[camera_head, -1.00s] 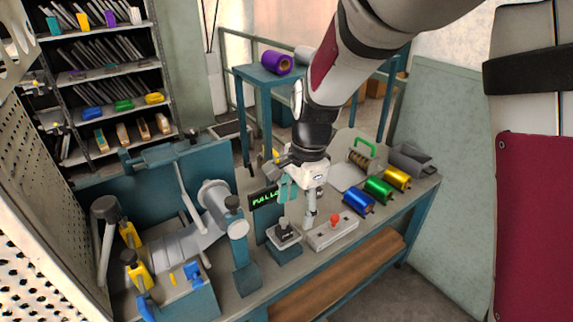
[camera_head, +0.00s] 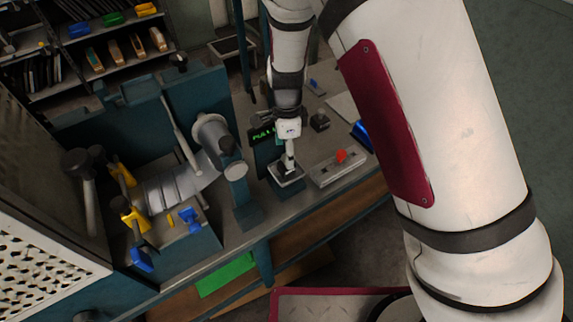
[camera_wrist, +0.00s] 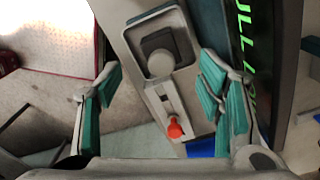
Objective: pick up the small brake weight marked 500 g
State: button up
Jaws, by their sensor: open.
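A dark square block with a pale round knob on top, apparently the brake weight (camera_wrist: 155,42), sits in a light shallow tray (camera_wrist: 187,47) in the wrist view. No 500 g marking is readable. The head view shows the tray (camera_head: 298,178) with the dark block on a teal stand at the bench front. My gripper (camera_wrist: 163,82) is open, its teal-padded fingers on either side of the knob in the picture, with nothing held. In the head view my gripper (camera_head: 288,150) is above the tray; contact cannot be told. Another small dark block (camera_head: 320,122) stands farther back.
A grey box with a red knob (camera_head: 341,155) stands right beside the tray. A display with green letters (camera_head: 263,134) is close behind-left. A grey roller machine (camera_head: 212,135) is to the left. A blue roll (camera_head: 362,134) lies at right, partly hidden by my arm.

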jog(key=shift+w+a+f, duration=0.1)
jog(key=shift+f, duration=2.9)
grip_shut()
